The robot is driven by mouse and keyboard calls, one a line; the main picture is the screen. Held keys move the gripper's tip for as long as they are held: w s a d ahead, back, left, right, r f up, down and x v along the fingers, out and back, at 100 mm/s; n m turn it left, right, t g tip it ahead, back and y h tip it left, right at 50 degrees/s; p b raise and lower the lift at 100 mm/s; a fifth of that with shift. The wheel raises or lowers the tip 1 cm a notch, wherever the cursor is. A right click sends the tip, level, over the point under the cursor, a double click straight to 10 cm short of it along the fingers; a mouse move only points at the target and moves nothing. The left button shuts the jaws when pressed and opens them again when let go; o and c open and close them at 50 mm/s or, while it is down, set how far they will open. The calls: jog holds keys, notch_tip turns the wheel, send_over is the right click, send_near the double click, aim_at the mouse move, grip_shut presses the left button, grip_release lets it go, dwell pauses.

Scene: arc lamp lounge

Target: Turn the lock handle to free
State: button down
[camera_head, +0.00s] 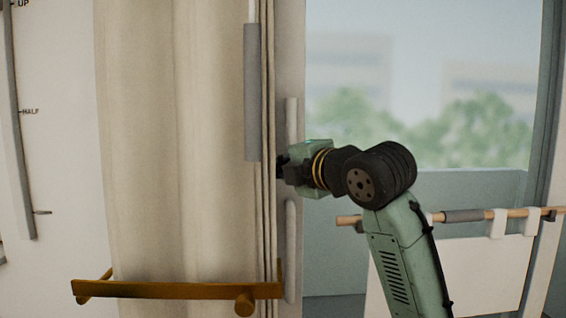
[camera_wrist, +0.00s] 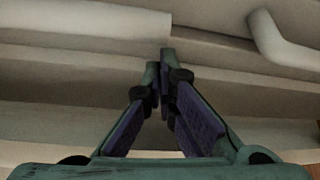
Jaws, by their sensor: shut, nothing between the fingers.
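My gripper (camera_head: 284,172) is at the pale upright frame between the curtain and the window, its fingers shut and empty. In the wrist view the fingertips (camera_wrist: 160,62) meet in front of pale frame ledges. A pale upright bar (camera_head: 291,115) is above the gripper on the frame, and a second one (camera_head: 290,245) is below it. Two pale rounded bars show in the wrist view, one at upper left (camera_wrist: 110,18) and one at upper right (camera_wrist: 283,42). I cannot tell which of these, if any, is the lock handle. Contact at the fingertips is unclear.
A beige curtain (camera_head: 180,150) hangs left of the gripper, with a grey-sleeved rod (camera_head: 252,92) at its edge. A brass-coloured bar (camera_head: 180,290) crosses below. A wooden rail (camera_head: 480,214) runs at right. A slotted wall strip (camera_head: 20,140) has UP and HALF labels.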

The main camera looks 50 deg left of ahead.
jog(key=shift+w+d, duration=0.1)
dwell(0.3)
jog(key=shift+w+d+f, duration=0.1)
jog(key=shift+w+d, duration=0.05)
jog(key=shift+w, duration=0.05)
